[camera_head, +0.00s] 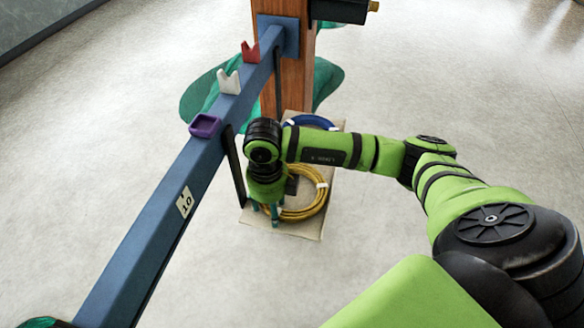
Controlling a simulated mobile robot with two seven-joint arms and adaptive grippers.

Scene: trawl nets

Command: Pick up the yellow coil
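The yellow coil (302,215) lies on a pale board (306,231) on the floor. It has white ties around it, and my arm hides its left and upper parts. My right gripper (267,212) points down at the coil's left side, with its teal fingertips at or just over the strands. The fingers are small and partly covered by the wrist, so I cannot tell whether they are shut on the coil. My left gripper is out of view.
A blue coil (309,122) lies on the far end of the board. A long blue beam (160,216) runs along the left to a wooden post (297,80), carrying purple (205,127), white (229,82) and red (250,52) holders. Green netting (326,81) lies behind the post. The floor at right is clear.

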